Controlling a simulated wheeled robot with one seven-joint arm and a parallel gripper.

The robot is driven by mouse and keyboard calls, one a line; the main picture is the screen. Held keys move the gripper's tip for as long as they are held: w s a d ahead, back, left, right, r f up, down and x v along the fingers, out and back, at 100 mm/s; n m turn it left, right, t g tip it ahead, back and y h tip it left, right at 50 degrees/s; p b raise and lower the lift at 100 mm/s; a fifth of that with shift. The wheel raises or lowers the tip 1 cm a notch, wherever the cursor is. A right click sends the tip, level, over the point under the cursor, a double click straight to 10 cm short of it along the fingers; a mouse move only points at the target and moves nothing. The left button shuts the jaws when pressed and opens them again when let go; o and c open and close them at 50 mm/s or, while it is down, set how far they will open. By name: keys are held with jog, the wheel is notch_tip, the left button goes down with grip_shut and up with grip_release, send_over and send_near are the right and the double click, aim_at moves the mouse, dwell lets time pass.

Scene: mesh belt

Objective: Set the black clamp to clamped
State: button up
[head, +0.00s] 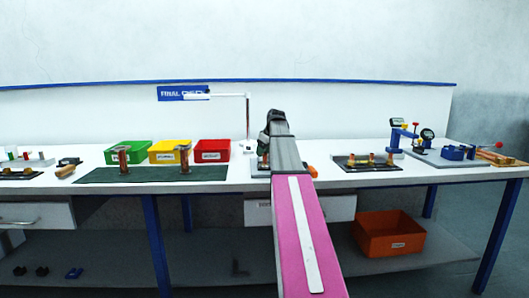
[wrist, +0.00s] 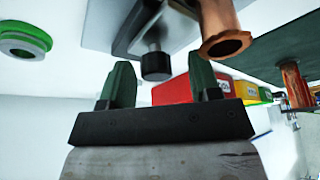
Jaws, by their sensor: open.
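My gripper (wrist: 160,78) is open, with two dark green fingers apart and nothing seen held between them. In the head view my arm ends at the gripper (head: 272,122) over the middle of the bench and hides most of what lies behind it. In the wrist view, which looks upside down, a black part with a round end (wrist: 156,64), seemingly of the black clamp, lies beyond the fingers, in line with the gap. It adjoins a grey plate (wrist: 105,22). I cannot tell whether the fingers touch it, or how its handle stands.
A copper flanged piece (wrist: 226,45) stands close to one finger. A green ring (wrist: 22,42) lies on the bench. Green (head: 128,153), yellow (head: 170,152) and red (head: 212,151) bins stand left of my arm, behind a green mat (head: 150,175). Fixtures with gauges (head: 427,136) stand right.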

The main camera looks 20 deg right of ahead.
jog(key=v, duration=1)
jog(key=shift+s+r, duration=0.2)
jog(key=shift+r, duration=0.15)
jog(key=shift+s, duration=0.15)
